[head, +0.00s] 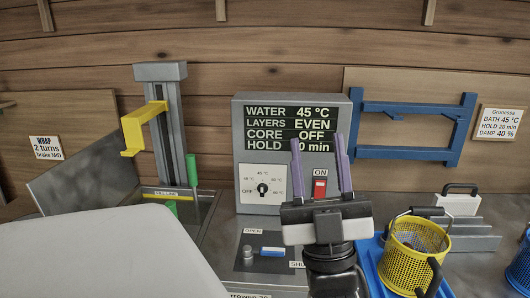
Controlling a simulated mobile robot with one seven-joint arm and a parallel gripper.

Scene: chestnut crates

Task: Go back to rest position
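My gripper (319,160) is right of the picture's middle, pointing up and away from the camera. Its two purple fingers stand apart with nothing between them. Behind it is a grey control box (245,108) with a text display, a dial (263,188) and a red ON switch (320,187) that shows between the fingers. The gripper's body hides part of the box's lower right and the counter. I cannot tell how far the fingers are from the box.
A yellow basket (398,264) with black handles stands on a blue tray (371,268) right of my gripper. A blue basket is at the right edge. A grey post with a yellow bracket (135,130) stands left. A blue frame (412,153) is behind, right.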

